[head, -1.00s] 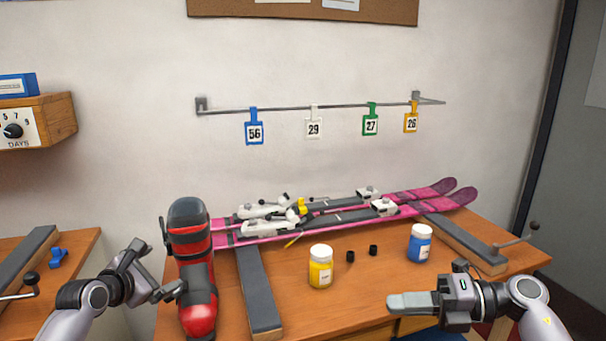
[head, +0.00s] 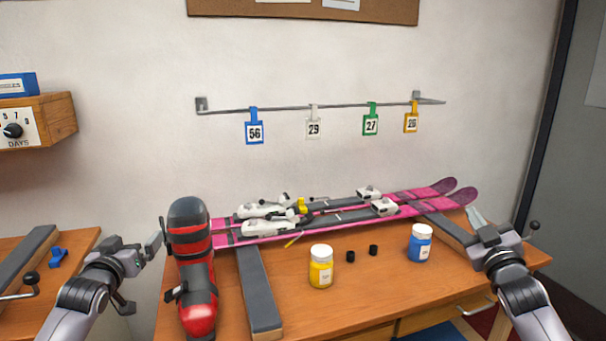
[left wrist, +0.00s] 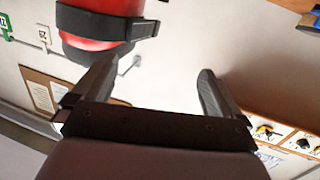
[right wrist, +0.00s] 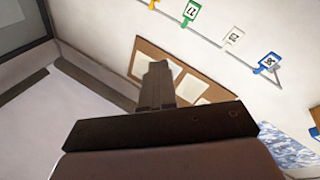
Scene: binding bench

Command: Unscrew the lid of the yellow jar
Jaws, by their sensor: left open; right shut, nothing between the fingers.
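The yellow jar (head: 320,270) stands upright on the bench, left of two small black pieces. Its white lid (head: 321,251) is on top. My left gripper (head: 157,243) is open and empty, beside the ski boot and well left of the jar. Its two spread fingers show in the left wrist view (left wrist: 150,95), with the red boot beyond them. My right gripper (head: 476,217) is shut and empty at the bench's right side, far right of the jar and beyond the blue jar. Its closed fingers show in the right wrist view (right wrist: 157,85).
A blue jar (head: 420,246) stands right of the black pieces (head: 351,257). A red and black boot (head: 198,302) stands at the left. Pink skis (head: 440,190) lie behind, across dark padded rests (head: 258,295). Numbered tags (head: 254,131) hang from a wall rail. Bench in front of the jars is clear.

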